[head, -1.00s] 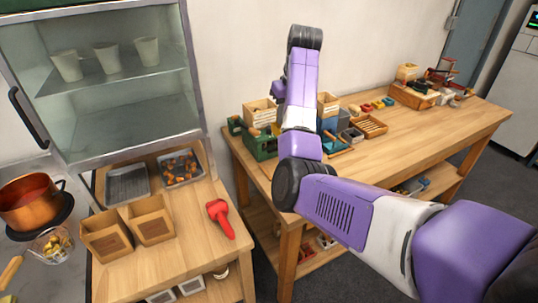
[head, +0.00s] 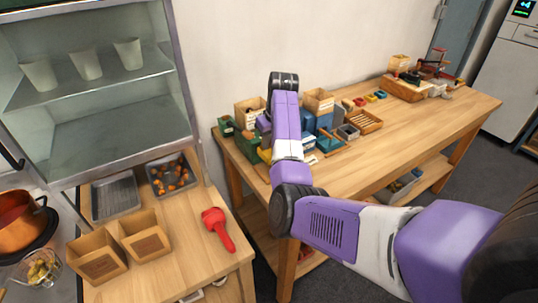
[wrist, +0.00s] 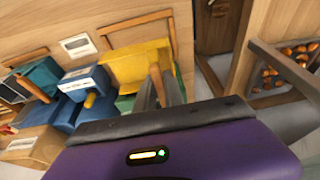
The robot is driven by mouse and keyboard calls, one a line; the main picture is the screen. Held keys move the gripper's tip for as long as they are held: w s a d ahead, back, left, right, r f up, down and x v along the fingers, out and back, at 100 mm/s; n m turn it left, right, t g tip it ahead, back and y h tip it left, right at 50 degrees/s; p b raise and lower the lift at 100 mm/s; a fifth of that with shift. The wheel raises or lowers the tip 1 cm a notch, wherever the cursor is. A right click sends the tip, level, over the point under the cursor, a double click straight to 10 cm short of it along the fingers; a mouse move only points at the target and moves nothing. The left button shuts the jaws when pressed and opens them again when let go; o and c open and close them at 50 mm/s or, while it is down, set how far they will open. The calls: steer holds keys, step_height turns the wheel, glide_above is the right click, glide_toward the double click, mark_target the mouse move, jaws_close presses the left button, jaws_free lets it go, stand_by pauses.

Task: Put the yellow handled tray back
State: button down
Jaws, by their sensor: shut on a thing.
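The yellow handled tray (wrist: 122,66) is in the wrist view, above my purple gripper body, among the coloured containers on the right-hand bench. My gripper (wrist: 163,80) has its grey fingers shut on the tray, at its wooden handle; the exact contact is partly hidden. A green box (wrist: 126,103) is close beneath the tray, and I cannot tell if they touch. In the head view my arm hides most of the gripper and tray; only a small yellow piece of the tray (head: 265,156) shows left of the arm.
Blue boxes (wrist: 83,92) are close beside the tray in the wrist view. In the head view, wooden crates (head: 319,101) crowd the bench's back left. The bench top (head: 400,135) is clear towards the right. A red tool (head: 218,228) lies on the left-hand table.

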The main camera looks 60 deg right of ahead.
mark_target(269, 156)
steer(key=shift+f+p, duration=0.35)
steer(key=shift+f, duration=2.9)
steer(key=c, duration=1.5)
jaws_free()
steer(key=shift+f, duration=0.15)
steer(key=shift+o, duration=0.2)
steer(key=b+v, duration=0.1)
steer(key=v, duration=1.1)
steer(key=shift+r, duration=0.25)
